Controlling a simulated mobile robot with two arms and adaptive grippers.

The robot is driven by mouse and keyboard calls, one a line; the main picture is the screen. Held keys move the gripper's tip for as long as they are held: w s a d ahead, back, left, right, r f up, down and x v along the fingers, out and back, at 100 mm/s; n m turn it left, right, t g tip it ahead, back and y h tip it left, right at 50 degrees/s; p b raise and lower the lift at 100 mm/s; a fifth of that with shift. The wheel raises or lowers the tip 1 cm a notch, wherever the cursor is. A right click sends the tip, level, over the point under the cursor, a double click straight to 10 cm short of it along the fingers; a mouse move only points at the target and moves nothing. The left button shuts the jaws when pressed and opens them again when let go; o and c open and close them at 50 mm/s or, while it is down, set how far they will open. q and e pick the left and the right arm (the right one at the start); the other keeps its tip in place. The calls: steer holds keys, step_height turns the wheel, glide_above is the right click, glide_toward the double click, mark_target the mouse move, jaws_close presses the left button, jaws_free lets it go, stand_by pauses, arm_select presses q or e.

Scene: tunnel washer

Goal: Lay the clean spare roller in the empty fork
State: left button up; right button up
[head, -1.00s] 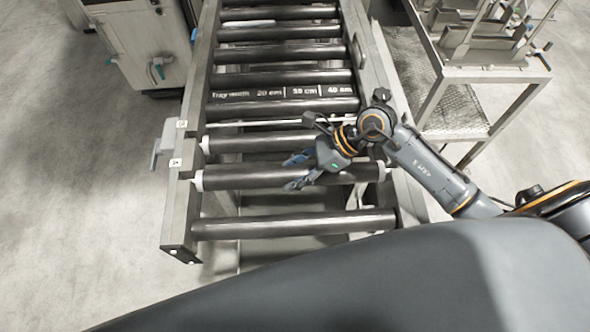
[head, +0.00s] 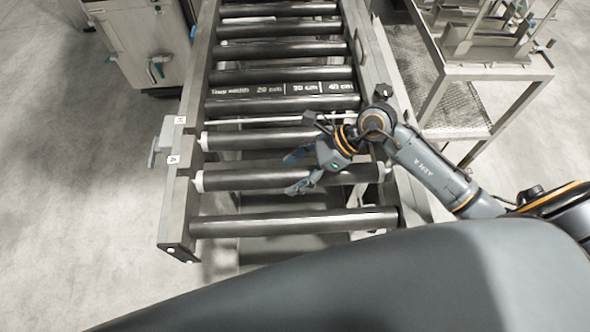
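A dark roller with white end caps (head: 245,179) lies across the near part of the conveyor frame, its ends at the two side rails. My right gripper (head: 291,174) is over its right half, with one blue-tipped finger on the far side and one on the near side. The fingers are spread apart; whether they touch the roller I cannot tell. Another dark roller with a white left end (head: 255,140) lies just behind it. The nearest roller (head: 290,222) lies at the frame's front end. I cannot make out an empty fork. My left gripper is out of view.
The conveyor's left rail (head: 178,205) carries small white labels. A roller with printed width marks (head: 285,105) lies farther back. A metal cart (head: 480,72) with racks stands right, and a grey cabinet (head: 140,45) back left. The floor at left is clear.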

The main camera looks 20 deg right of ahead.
steer(key=shift+s+f, duration=0.1)
steer(key=shift+f, duration=0.05)
steer(key=shift+d, duration=0.15)
steer(key=v, duration=1.2)
